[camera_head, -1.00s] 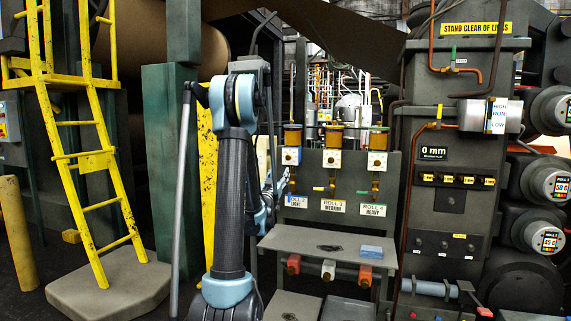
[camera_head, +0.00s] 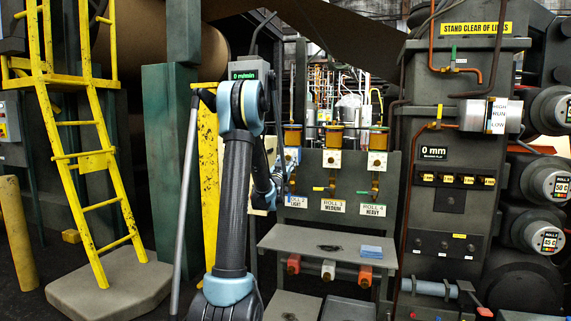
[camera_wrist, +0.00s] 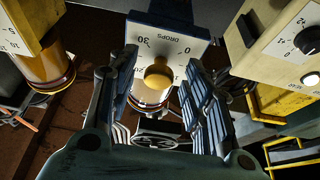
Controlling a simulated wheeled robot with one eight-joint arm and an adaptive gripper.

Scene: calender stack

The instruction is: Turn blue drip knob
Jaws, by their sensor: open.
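The left drip oiler's dial box (camera_head: 291,156) has a blue edge and stands above the "ROLL 2 LIGHT" label (camera_head: 296,201). In the wrist view its white dial plate (camera_wrist: 165,45), marked "DROPS", faces me with a round brass knob (camera_wrist: 158,78) at its centre. My gripper (camera_wrist: 150,92) is open, with one ribbed finger on each side below the knob. The knob appears between the fingertips; I cannot tell whether they touch it. In the head view my gripper (camera_head: 284,172) is small, beside the left dial box and partly hidden by my arm.
Two similar oilers stand to the right, at the middle dial box (camera_head: 332,159) and right dial box (camera_head: 377,162). In the wrist view, neighbouring boxes flank mine at left (camera_wrist: 28,30) and right (camera_wrist: 275,40). A grey shelf (camera_head: 300,240) with a blue cloth-like stack (camera_head: 371,251) lies below.

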